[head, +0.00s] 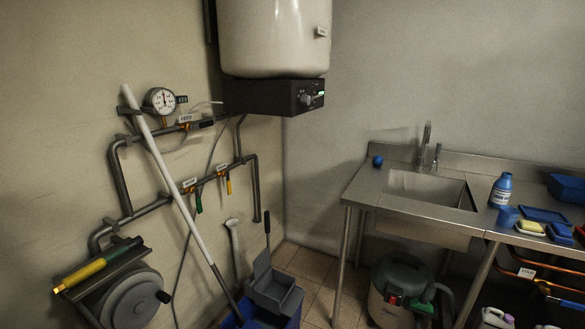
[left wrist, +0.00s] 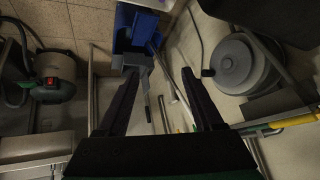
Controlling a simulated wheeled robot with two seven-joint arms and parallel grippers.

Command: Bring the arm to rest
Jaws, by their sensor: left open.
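My left gripper (left wrist: 160,76) shows in the left wrist view with its two dark fingers spread apart. Nothing is held between them. Beyond the fingers are the floor, the grey mop wringer (left wrist: 138,60) and the blue bucket (left wrist: 134,28), apart from the fingertips. Neither arm shows in the head view. My right gripper is in neither view.
A hose reel (head: 131,302) and pipes with a gauge (head: 161,100) line the left wall, with a white pole (head: 170,170) leaning there. A boiler (head: 274,38) hangs above. A steel sink bench (head: 400,205) stands right, a vacuum (head: 398,290) below it.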

